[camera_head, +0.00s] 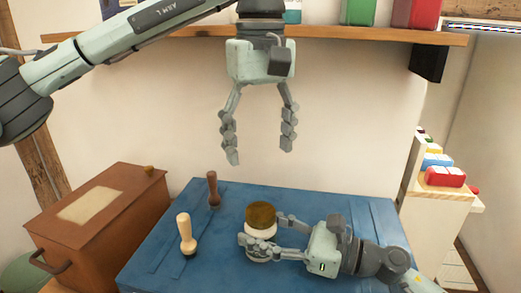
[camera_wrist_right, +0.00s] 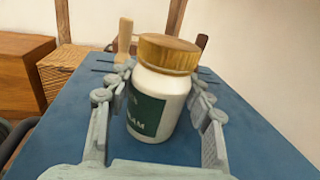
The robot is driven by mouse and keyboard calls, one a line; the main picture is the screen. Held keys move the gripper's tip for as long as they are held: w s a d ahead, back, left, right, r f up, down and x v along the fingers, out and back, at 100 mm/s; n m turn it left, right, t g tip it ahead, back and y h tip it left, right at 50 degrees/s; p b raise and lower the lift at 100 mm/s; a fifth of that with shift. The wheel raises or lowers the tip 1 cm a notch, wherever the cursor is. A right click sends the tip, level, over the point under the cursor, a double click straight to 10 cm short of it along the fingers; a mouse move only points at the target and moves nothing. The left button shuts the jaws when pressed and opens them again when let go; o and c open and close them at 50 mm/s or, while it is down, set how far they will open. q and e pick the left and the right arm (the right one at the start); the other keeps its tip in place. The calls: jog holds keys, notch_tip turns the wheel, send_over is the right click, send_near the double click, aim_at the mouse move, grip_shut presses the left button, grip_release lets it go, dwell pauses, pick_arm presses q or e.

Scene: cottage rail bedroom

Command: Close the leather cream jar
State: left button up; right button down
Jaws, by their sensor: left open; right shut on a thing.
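The cream jar (camera_head: 261,231) is white with a green label (camera_wrist_right: 148,112) and stands upright on the blue tabletop. Its brown-gold lid (camera_head: 260,213) sits on the jar's mouth; it also shows in the right wrist view (camera_wrist_right: 169,53). I cannot tell whether the lid is tight. My right gripper (camera_head: 258,240) is shut on the jar's body, one finger on each side, below the lid. My left gripper (camera_head: 259,152) is open and empty, pointing down above the jar and lid, well apart from them.
On the blue table (camera_head: 330,207) stand a light wooden-handled tool (camera_head: 186,236) and a dark-handled one (camera_head: 213,190), left of the jar. A brown box (camera_head: 97,222) is at the left. A wooden shelf (camera_head: 340,34) runs behind my left gripper.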

jog(key=c, duration=0.6)
grip_release()
jog(key=v, duration=1.2)
jog(key=shift+s, duration=0.1)
